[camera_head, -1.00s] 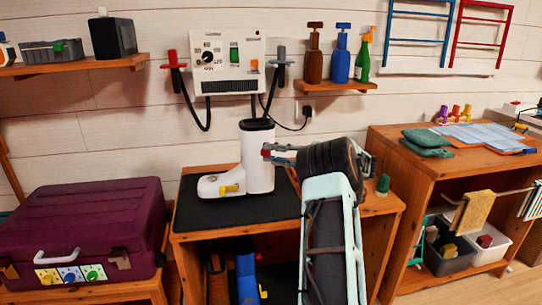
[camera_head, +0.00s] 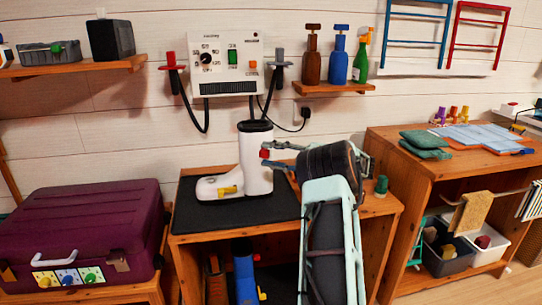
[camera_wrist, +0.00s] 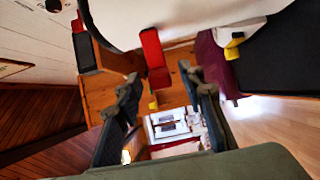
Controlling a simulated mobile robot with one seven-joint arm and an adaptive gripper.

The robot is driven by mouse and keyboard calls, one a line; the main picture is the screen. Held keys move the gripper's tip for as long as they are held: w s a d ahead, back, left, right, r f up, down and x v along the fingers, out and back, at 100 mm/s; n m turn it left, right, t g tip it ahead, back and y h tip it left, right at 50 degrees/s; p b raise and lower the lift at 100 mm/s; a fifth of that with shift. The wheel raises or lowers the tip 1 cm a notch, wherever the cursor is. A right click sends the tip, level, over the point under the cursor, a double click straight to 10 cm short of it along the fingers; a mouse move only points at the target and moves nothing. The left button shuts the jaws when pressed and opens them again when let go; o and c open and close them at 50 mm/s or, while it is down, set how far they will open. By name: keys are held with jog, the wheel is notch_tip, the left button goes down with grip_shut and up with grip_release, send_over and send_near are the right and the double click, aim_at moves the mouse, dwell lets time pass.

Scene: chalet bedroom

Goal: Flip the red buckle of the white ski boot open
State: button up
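The white ski boot (camera_head: 254,165) stands upright on a dark mat (camera_head: 215,218) on the wooden bench, toe to the left. Its red buckle (camera_head: 265,153) shows at the right side of the shaft, by my fingertips. In the wrist view the red buckle (camera_wrist: 154,52) is a long red piece just beyond and between my fingers. A yellow buckle (camera_head: 227,190) is near the toe. My gripper (camera_head: 273,156) comes from the right; its fingers in the wrist view (camera_wrist: 163,86) are apart with a gap between them. I cannot tell whether a finger touches the buckle.
A boot-dryer panel (camera_head: 224,85) with hoses hangs on the wall behind. A purple suitcase (camera_head: 80,225) is at the left. A green-capped object (camera_head: 381,186) stands on the bench right of my arm. A wooden shelf unit (camera_head: 400,165) is further right.

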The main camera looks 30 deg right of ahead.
jog(key=v, duration=1.2)
